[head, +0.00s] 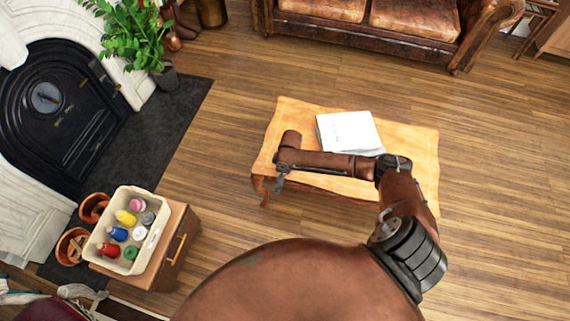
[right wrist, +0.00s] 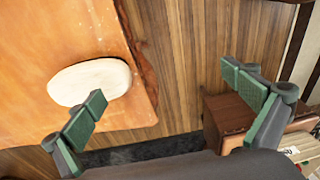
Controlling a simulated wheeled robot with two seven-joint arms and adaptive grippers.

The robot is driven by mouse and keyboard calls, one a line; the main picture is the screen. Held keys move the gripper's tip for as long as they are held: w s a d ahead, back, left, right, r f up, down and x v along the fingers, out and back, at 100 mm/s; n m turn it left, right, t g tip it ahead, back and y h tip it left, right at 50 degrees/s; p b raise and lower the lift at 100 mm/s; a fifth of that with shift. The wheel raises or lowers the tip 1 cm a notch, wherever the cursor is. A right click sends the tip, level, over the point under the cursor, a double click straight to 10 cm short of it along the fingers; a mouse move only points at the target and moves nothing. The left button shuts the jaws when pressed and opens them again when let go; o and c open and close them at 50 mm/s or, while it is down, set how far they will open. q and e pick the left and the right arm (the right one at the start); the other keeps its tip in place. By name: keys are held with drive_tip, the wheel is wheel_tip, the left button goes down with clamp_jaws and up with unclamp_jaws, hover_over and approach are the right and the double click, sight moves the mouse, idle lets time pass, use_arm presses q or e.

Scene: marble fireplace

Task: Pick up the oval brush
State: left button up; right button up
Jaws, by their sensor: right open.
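The oval brush (right wrist: 88,82) shows in the right wrist view as a pale, smooth oval on the wooden table (right wrist: 60,30), near its edge. I cannot make out the brush in the head view, where my right arm covers part of the table (head: 405,140). My right gripper (right wrist: 164,88) is open with nothing between its fingers. Its left finger overlaps the brush's lower right end in the picture; I cannot tell if they touch. In the head view the right gripper (head: 280,182) is small at the table's left edge. My left gripper is not in view.
White papers (head: 348,132) lie on the table. A cabinet (head: 165,255) carrying a cream bin (head: 155,238) of colourful bottles stands lower left. A black fireplace (head: 60,110), a plant (head: 135,35) and a leather sofa (head: 365,20) stand around. Wooden floor is clear to the right.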

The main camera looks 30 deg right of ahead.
drive_tip(key=shift+m+h, duration=0.3)
drive_tip(key=shift+m, duration=0.1)
drive_tip(key=w+d+r, duration=0.1)
drive_tip(key=d, duration=0.1)
drive_tip(key=w+d+r, duration=0.1)
drive_tip(key=w+d, duration=0.1)
drive_tip(key=w+d+r, duration=0.1)
drive_tip(key=w+d, duration=0.1)
drive_tip(key=d, duration=0.1)
drive_tip(key=shift+w+r, duration=0.25)
drive_tip(key=shift+w+d, duration=0.2)
drive_tip(key=shift+d, duration=0.1)
drive_tip(key=f+b, duration=0.1)
drive_tip(key=f, duration=0.1)
drive_tip(key=f+b, duration=0.1)
drive_tip(key=f, duration=0.2)
drive_tip(key=w+f+b, duration=0.1)
drive_tip(key=f, duration=0.1)
drive_tip(key=shift+a+f, duration=0.2)
drive_tip(key=shift+f, duration=0.05)
drive_tip(key=shift+r, duration=0.1)
drive_tip(key=c, duration=1.2)
drive_tip(key=shift+c, duration=0.2)
